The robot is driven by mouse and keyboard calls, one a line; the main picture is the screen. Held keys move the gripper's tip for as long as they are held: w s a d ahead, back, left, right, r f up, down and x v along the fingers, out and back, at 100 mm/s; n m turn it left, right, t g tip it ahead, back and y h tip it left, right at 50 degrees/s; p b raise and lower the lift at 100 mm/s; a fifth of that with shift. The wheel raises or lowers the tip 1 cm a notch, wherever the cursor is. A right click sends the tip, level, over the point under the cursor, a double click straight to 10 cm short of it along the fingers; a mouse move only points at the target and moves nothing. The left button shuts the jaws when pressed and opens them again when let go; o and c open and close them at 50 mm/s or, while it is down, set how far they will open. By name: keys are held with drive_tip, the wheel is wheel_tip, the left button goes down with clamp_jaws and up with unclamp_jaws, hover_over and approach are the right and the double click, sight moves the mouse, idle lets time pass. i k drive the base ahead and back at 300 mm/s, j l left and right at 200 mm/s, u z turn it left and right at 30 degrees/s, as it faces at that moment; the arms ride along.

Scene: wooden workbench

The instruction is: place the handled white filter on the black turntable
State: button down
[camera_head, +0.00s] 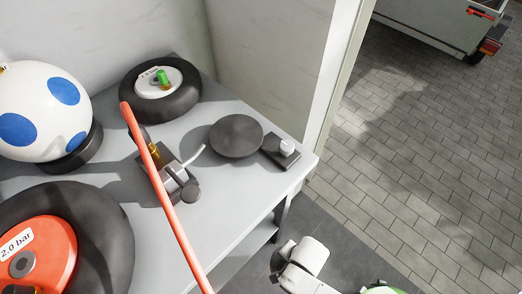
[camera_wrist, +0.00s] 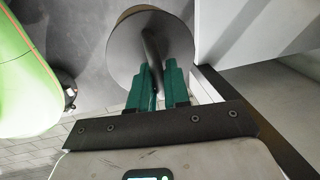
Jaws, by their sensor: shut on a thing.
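In the wrist view my gripper (camera_wrist: 157,78) has its green fingers closed on the upright handle of a round, flat disc, which I take to be the handled filter (camera_wrist: 125,45). It looks grey in this light, with a brownish far rim. The disc is held clear of the floor, beside the pale bench side. In the head view the black turntable (camera_head: 236,136) is a dark round disc on the grey bench top, with nothing on it. My gripper and the filter are not seen in the head view.
A small dark block with a white knob (camera_head: 286,147) stands right of the turntable. Left of it are a metal device (camera_head: 178,178) and a long orange-red bar (camera_head: 160,190). A black tyre (camera_head: 190,100), a blue-spotted ball (camera_head: 40,105) and an orange-hubbed wheel (camera_head: 105,225) crowd the bench.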

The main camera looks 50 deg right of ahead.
sight(236, 134)
drive_tip(key=k, duration=1)
